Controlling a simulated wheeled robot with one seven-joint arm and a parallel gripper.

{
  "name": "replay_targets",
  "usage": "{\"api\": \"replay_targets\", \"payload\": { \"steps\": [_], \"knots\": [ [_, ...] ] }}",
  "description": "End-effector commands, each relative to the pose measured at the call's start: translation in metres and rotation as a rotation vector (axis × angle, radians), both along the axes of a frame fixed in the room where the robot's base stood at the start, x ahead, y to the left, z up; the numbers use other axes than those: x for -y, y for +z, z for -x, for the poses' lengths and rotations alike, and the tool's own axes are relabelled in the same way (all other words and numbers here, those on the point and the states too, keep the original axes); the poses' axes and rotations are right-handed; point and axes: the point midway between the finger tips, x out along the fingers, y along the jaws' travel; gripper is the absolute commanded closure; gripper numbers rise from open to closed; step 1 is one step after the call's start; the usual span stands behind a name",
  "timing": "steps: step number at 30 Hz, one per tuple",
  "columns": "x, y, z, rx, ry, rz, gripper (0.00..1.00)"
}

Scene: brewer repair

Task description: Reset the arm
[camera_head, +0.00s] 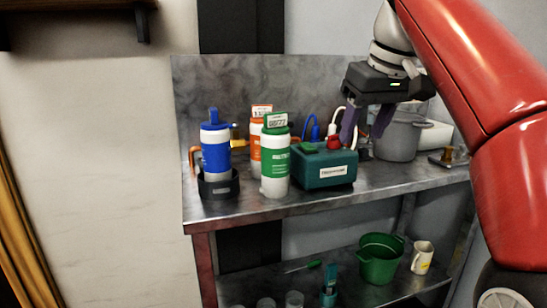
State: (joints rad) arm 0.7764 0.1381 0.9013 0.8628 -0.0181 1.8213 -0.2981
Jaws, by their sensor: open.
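My gripper (367,122) hangs from my red arm at the upper right of the head view. Its two dark fingers point down and are apart, with nothing seen between them. It is in front of the back panel, over the right part of the metal bench (400,178). In the picture its fingers overlap the space between a teal box (322,167) and a grey pot (398,138). I cannot tell its exact height above them.
A blue bottle (215,150) stands in a black holder (218,187) at the bench's left. A green-and-white bottle (275,160) and an orange one (256,135) stand beside it. The lower shelf holds a green bucket (380,262), a white mug (422,257) and small cups.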

Motion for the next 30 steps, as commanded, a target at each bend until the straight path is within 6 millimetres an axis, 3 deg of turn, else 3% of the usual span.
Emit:
{"api": "replay_targets", "payload": {
  "steps": [8, 17, 23, 30],
  "knots": [
    [-0.026, -0.024, 0.002, -0.016, -0.027, 0.057, 0.47],
    [-0.053, -0.071, 0.021, -0.015, -0.093, 0.142, 0.47],
    [-0.053, -0.128, 0.061, 0.017, -0.187, 0.182, 0.47],
    [-0.020, -0.219, 0.132, 0.081, -0.313, 0.111, 0.47]
  ]
}}
